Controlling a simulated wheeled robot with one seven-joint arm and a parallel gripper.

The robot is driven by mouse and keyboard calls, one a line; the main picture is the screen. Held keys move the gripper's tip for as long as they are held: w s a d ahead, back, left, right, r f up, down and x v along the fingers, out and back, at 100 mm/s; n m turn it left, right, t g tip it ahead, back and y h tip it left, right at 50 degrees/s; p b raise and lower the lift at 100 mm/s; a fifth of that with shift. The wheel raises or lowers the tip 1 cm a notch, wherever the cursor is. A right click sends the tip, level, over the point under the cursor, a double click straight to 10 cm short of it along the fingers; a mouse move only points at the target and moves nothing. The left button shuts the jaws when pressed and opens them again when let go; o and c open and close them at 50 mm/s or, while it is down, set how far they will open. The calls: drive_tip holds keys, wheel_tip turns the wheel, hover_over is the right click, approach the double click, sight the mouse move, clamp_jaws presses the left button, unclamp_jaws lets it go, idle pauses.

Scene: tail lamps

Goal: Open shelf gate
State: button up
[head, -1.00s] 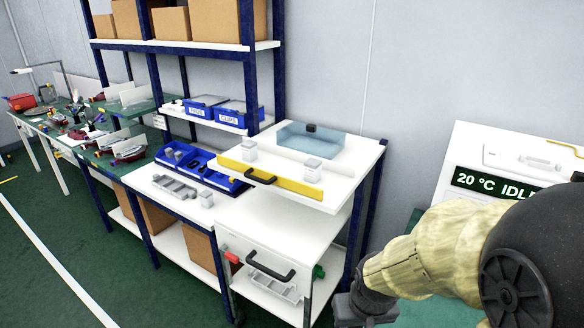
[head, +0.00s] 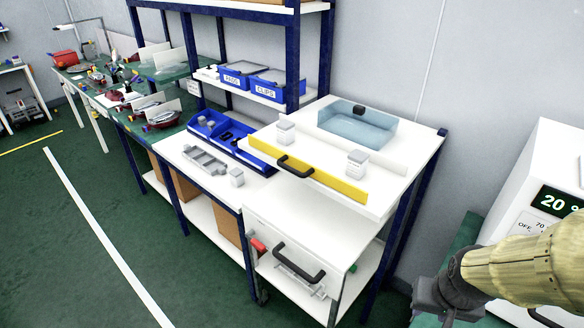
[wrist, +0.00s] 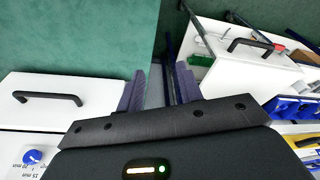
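A yellow gate bar (head: 335,183) with a black handle (head: 294,166) stands upright along the front edge of the white upper shelf (head: 405,170). Part of it also shows at the right edge of the wrist view (wrist: 297,142). Below it is a white box front with a black handle (head: 299,264), which also appears in the wrist view (wrist: 250,45). My gripper (wrist: 160,82) is open and empty, its two fingers apart over green surface. In the head view it hangs at the lower right, clear of the gate, its fingertips hard to make out.
Two small grey-white containers (head: 286,132) (head: 357,163) and a clear blue bin (head: 357,128) sit behind the bar. Blue trays (head: 222,135) and a grey tray (head: 205,160) lie on the left table. A white machine (head: 545,180) stands right. Green floor (head: 190,270) is open in front.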

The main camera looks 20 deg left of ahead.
drive_tip(key=w+a+f+m+t+y+b, duration=0.1)
drive_tip(key=w+a+m+t+y+b, duration=0.25)
drive_tip(key=w+a, duration=0.9)
drive_tip(key=m+t+h+b, duration=0.4)
drive_tip(key=m+t+b, duration=0.4)
drive_tip(key=m+t, duration=0.6)
approach(290, 169)
drive_tip(key=s+f, duration=0.2)
drive_tip(key=s, duration=0.5)
drive_tip(key=shift+w+r+y, duration=0.15)
drive_tip(key=shift+y, duration=0.1)
drive_tip(key=shift+w, duration=0.1)
drive_tip(key=w+r+p, duration=0.1)
drive_tip(key=w, duration=0.4)
drive_tip(key=w+r+p, duration=0.1)
drive_tip(key=w+p, duration=0.1)
drive_tip(key=w, duration=0.4)
drive_tip(key=w+r+p, duration=0.1)
drive_tip(key=w, duration=0.5)
drive_tip(key=shift+p, duration=0.35)
